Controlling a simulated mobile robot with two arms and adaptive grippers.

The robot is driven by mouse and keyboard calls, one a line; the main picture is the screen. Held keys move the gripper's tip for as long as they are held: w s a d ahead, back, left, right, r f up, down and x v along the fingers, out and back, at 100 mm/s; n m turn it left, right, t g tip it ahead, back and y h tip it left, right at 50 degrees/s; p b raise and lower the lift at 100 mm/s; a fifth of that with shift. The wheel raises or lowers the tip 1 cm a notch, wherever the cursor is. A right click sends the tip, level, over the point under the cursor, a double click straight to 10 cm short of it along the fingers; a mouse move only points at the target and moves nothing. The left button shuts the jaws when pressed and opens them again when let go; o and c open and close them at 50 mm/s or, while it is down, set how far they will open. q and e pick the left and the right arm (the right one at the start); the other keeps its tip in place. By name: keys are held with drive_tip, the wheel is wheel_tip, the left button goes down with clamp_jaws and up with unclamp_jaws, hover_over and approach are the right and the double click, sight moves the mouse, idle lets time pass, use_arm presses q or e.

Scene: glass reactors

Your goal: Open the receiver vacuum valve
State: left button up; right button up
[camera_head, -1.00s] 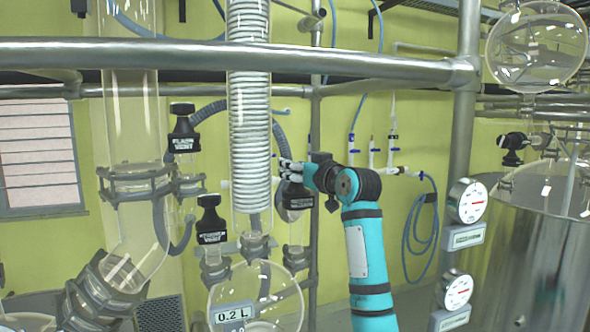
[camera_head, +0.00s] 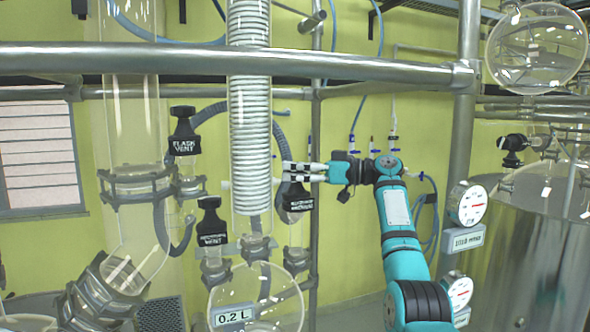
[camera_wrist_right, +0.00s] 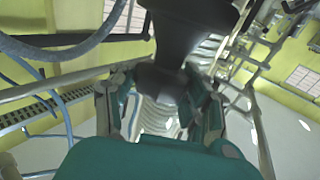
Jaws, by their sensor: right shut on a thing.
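The receiver vacuum valve (camera_head: 297,199) is a black handle with a blurred white label on a glass stem, right of the white coil column. My right gripper (camera_head: 290,171) comes in from the right with its fingers at the top of this handle. In the right wrist view the black handle (camera_wrist_right: 190,28) runs down between the two fingers of the right gripper (camera_wrist_right: 160,95), which are shut on it. The fingers hide part of the handle's top. My left gripper is in neither view.
Two similar black valves, the flask vent (camera_head: 184,140) and a second vent valve (camera_head: 211,228), stand to the left. The coil column (camera_head: 249,140) is close beside the gripper. A metal rail (camera_head: 250,57) crosses above. Gauges (camera_head: 468,203) stand right of my arm.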

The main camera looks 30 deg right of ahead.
drive_tip(key=shift+f+n+g+y, duration=0.15)
drive_tip(key=shift+n+g+y, duration=0.35)
drive_tip(key=shift+g, duration=0.1)
drive_tip(key=o, duration=1.2)
drive_tip(key=shift+d, duration=0.1)
drive_tip(key=shift+o, duration=0.2)
